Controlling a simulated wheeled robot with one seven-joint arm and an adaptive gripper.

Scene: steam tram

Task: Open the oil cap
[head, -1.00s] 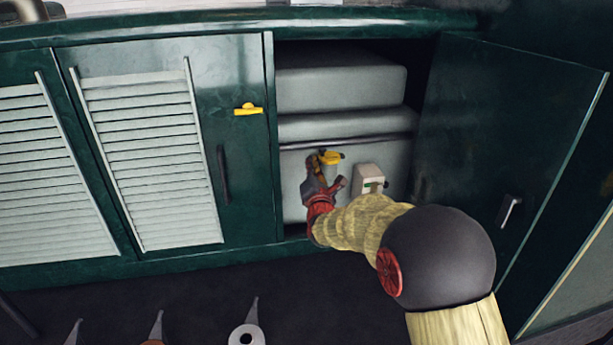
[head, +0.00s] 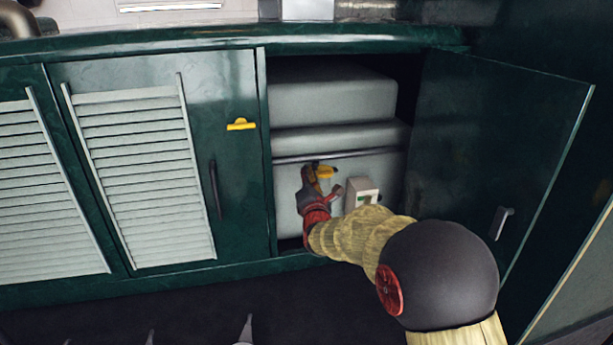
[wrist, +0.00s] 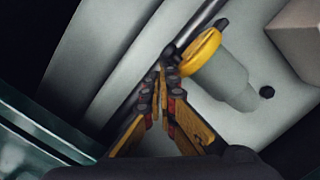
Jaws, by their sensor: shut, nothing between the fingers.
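The yellow oil cap (head: 326,172) sits on a grey filler neck on the front of a grey tank (head: 290,190) inside the open cabinet. In the wrist view, the cap (wrist: 203,52) is at the upper right, on its pale neck (wrist: 232,85). My gripper (head: 313,171) is at the cap's left side in the head view and hides part of its surroundings. In the wrist view, my gripper (wrist: 161,72) is shut with its fingertips together, right beside the cap's left edge. I cannot tell whether they touch. Nothing is held.
A small beige box (head: 361,192) is on the tank right of the cap. The cabinet's right door (head: 490,150) stands open. The louvred door (head: 150,170) on the left is closed, with a yellow latch (head: 241,124). A dark rail (head: 340,154) crosses the tank above the cap.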

